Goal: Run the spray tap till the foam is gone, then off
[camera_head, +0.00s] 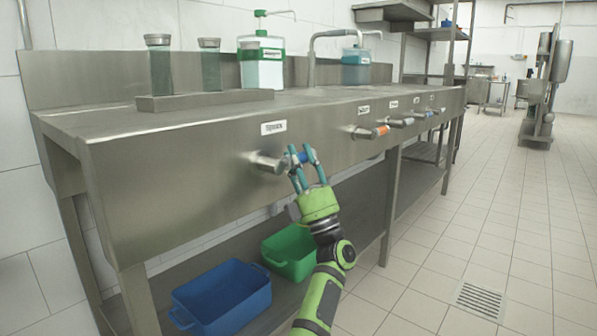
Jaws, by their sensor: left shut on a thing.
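My left gripper (303,160) is at the front panel of the steel counter (190,160). The label is too small to read surely. A curved spout (312,60) rises at the back of the counter. I see no foam or running water. My right gripper is out of view.
A tray with two capped glass cylinders (160,66) and a green-labelled pump bottle (262,70) stands on the counter. A blue-liquid bottle (356,68) is behind. Blue (225,298) and green (290,250) bins sit below.

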